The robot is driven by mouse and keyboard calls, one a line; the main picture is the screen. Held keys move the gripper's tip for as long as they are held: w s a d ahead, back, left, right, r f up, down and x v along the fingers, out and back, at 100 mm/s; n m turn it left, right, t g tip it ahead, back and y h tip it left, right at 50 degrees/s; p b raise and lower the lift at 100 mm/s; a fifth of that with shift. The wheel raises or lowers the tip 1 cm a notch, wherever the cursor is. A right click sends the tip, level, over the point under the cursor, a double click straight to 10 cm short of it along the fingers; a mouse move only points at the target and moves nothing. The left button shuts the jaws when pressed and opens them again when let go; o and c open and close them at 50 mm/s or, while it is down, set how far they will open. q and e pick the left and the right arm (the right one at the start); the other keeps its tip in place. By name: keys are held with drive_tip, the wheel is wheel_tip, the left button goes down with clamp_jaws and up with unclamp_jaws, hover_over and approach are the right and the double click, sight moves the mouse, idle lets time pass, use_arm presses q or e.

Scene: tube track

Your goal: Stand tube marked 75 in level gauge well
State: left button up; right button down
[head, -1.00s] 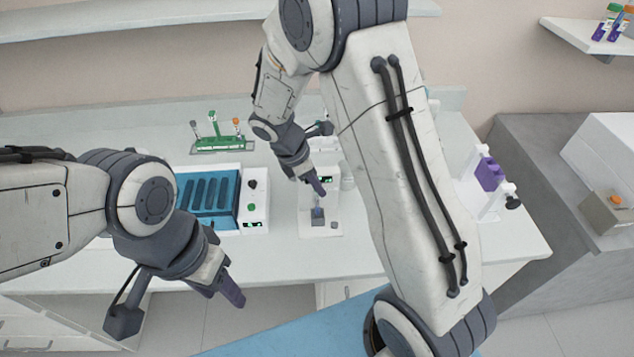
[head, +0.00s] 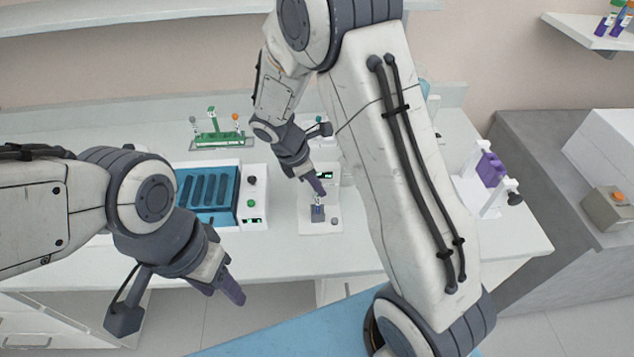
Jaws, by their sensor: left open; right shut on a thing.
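The level gauge is a white device with a small green display (head: 324,175) and a white base; a dark blue well block (head: 318,214) stands on the base. My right gripper (head: 319,190) points down just above the well block. It is shut on a small tube (head: 318,203), of which only a short piece shows below the fingers. I cannot read its mark, nor tell whether its lower end is inside the well or just above it. My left gripper (head: 236,291) is open and empty, low in front of the bench edge.
A white machine with a blue slotted tray (head: 208,198) stands left of the gauge. A green rack (head: 213,138) with several tubes is behind it. A white stand with a purple block (head: 490,170) is at the right. My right arm hides the bench right of the gauge.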

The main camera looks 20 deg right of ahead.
drive_tip(key=shift+f, duration=0.1)
drive_tip(key=c, duration=0.7)
unclamp_jaws()
drive_tip(key=shift+o, duration=0.2)
drive_tip(key=b+v, duration=0.1)
drive_tip(key=v, duration=0.9)
drive_tip(key=shift+r, duration=0.2)
drive_tip(key=shift+s+a, duration=0.1)
drive_tip(key=shift+a, duration=0.1)
